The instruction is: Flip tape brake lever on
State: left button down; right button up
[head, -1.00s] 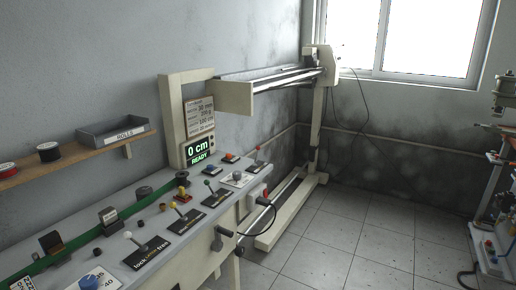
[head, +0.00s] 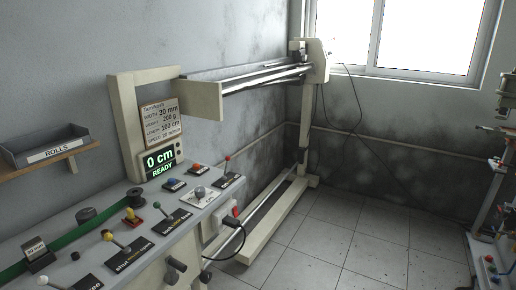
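Several levers stand in a row on the grey bench top (head: 165,200). A white-knobbed lever (head: 43,280) is at the lower left, its black label plate (head: 90,284) cut off by the picture edge. A yellow-knobbed lever (head: 107,235), a green-knobbed lever (head: 139,207) and a red-knobbed lever (head: 227,157) stand farther along. The small labels are hard to read, so I cannot tell for certain which is the tape brake lever. A green tape (head: 68,239) runs along the bench's wall side. Neither of my grippers is in view.
A display (head: 160,162) reads "0 cm READY" below a printed sign (head: 160,120). A tall frame with rails (head: 250,77) stands beyond the bench. A tray marked ROLLS (head: 45,148) sits on a wall shelf. The tiled floor (head: 345,235) is clear right of the bench.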

aim_at(227, 158)
jog(key=i+l, duration=0.35)
jog(key=i+l+z, duration=0.1)
jog(key=i+l, duration=0.25)
jog(key=i, duration=0.2)
jog(key=i+l, duration=0.35)
jog(key=i+z, duration=0.05)
jog(key=i, duration=0.05)
